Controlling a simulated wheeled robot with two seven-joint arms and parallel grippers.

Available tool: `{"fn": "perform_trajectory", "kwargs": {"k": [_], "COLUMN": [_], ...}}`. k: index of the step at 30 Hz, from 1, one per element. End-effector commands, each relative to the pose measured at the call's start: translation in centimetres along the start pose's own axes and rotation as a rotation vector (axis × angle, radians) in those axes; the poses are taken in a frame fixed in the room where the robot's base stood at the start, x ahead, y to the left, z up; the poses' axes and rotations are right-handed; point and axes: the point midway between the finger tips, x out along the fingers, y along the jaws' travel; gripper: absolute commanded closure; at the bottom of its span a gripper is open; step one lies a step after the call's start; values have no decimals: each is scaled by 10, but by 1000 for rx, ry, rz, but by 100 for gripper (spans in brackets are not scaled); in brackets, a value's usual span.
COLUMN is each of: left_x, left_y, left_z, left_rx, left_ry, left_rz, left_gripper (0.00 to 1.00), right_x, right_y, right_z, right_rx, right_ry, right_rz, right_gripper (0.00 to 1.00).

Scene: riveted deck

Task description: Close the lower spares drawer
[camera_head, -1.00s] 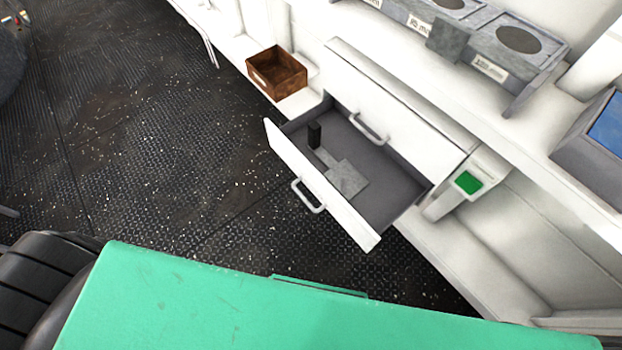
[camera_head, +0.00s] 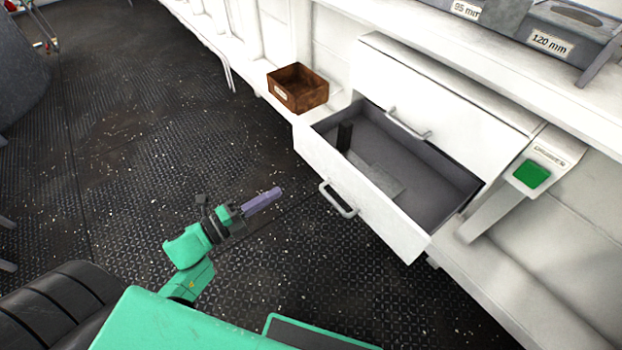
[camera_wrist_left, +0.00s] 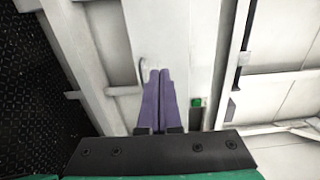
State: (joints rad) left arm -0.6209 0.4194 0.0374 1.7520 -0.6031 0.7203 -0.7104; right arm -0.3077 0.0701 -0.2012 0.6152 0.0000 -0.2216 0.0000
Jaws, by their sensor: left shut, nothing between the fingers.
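The lower spares drawer (camera_head: 372,192) stands open, its white front pulled out from the cabinet, with a pale bar handle (camera_head: 338,199) on it. Inside the drawer lie a flat grey piece (camera_head: 382,180) and a small black block (camera_head: 345,136). The upper drawer (camera_head: 440,92) above it is shut. My left gripper (camera_head: 277,191) is shut and empty, apart from the drawer and to the left of its handle. In the left wrist view its purple fingers (camera_wrist_left: 160,74) lie together before white cabinet surfaces; a handle (camera_wrist_left: 143,71) shows beside them. My right gripper is not in view.
A brown open box (camera_head: 300,104) sits on the low ledge left of the drawers. A green panel (camera_head: 531,174) on a white bracket stands to the right. Grey labelled bins (camera_head: 545,42) stand on the counter. The dark floor left of the drawer is clear.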

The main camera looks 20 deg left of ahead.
Motion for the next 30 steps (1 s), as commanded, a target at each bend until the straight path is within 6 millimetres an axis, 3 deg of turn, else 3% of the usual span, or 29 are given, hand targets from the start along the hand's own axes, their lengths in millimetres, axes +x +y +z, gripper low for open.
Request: {"fn": "perform_trajectory", "kwargs": {"k": [5,12,18,30], "left_x": [34,88,122,131], "left_y": [-3,-2,-2,0], "left_z": [2,2,2,2], "left_rx": [0,-4,-6,-7], "left_ry": [-2,-4,-5,-5], "left_rz": [-4,-3,-1,1], "left_gripper": [100,100,100,100], "right_x": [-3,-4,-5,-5], "right_y": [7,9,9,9], "right_z": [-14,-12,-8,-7], "right_rx": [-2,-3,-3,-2], "right_ry": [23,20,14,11], "right_rz": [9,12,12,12], "right_gripper": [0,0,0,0]}}
